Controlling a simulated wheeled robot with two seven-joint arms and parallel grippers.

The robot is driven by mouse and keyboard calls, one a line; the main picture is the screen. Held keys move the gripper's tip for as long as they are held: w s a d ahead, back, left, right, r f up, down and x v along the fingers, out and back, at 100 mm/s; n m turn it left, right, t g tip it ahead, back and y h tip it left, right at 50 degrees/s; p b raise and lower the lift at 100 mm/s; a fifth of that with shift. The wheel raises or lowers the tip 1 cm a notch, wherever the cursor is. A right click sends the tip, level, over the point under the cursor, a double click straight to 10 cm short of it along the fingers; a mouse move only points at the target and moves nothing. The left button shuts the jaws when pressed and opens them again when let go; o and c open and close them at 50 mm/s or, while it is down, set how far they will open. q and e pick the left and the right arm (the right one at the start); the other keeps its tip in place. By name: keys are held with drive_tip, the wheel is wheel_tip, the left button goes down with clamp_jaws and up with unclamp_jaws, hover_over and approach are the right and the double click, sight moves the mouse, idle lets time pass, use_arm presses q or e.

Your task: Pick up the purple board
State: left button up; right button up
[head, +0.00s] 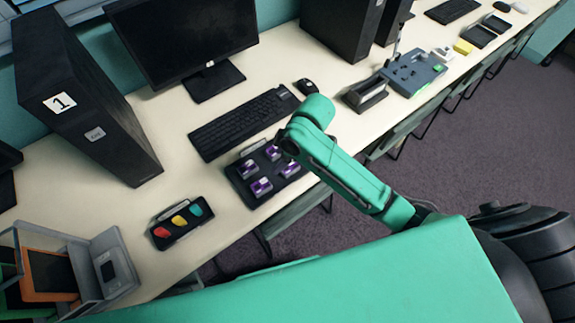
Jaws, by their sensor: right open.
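The purple board (270,171) is a dark tray-like board with several purple-and-white blocks on it. It lies flat near the front edge of the cream table, in front of the black keyboard. My right arm comes in from the lower right. My right gripper (289,147) is at the board's right back side, above or beside it, and partly covers that corner. Its jaws are open, but the fingertips are mostly hidden by the green wrist, so I cannot tell whether they touch the board. My left gripper is not in view.
A keyboard (243,122), monitor (185,38) and mouse (306,86) stand behind. A dark tray with coloured pieces (181,222) lies to the left. A black tower (80,100) stands at far left. A grey-blue board (413,72) and a black holder (366,95) are farther right.

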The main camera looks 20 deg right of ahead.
sight(290, 167)
drive_tip(key=w+d+r+n+g+h, duration=0.2)
drive_tip(key=d+r+n+h, duration=0.15)
drive_tip(key=r+n, duration=0.4)
drive_tip(key=shift+n, duration=0.55)
drive_tip(key=f, duration=0.5)
drive_tip(key=f+p, duration=0.1)
drive_tip(key=f, duration=0.9)
drive_tip(key=shift+s+a+f+p, duration=0.15)
drive_tip(key=shift+s+a+p, duration=0.05)
drive_tip(key=shift+s+p, duration=0.15)
clamp_jaws()
